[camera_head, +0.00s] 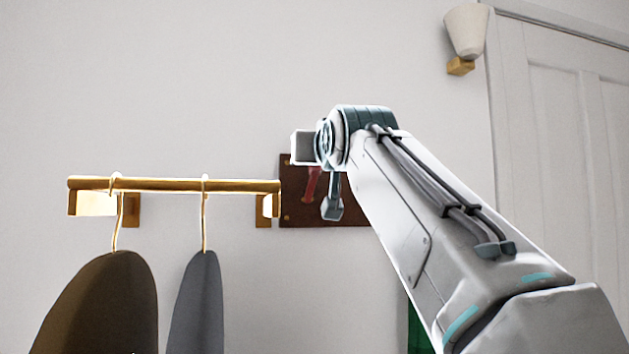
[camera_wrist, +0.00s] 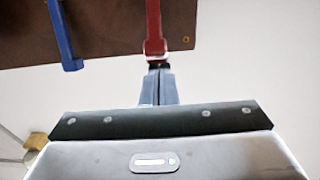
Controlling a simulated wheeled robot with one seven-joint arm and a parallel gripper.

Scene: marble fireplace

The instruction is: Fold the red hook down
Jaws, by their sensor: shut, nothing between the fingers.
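The red hook (camera_head: 311,184) is on a dark brown wall board (camera_head: 291,205), just left of my arm's end in the head view. Its upper part is partly covered by my wrist. In the wrist view the red hook (camera_wrist: 154,27) runs from the top edge down to a pale end piece, against the board (camera_wrist: 110,30). My gripper (camera_wrist: 157,70) is shut and empty, its fingertips lined up with that end. I cannot tell whether they touch it. In the head view I cannot make out the fingers clearly.
A blue hook (camera_wrist: 62,38) is on the same board, beside the red one. Left of the board is a brass rail (camera_head: 160,185) with two hangers holding a brown garment (camera_head: 105,305) and a grey one (camera_head: 196,305). A wall lamp (camera_head: 466,30) and white door (camera_head: 560,130) are at right.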

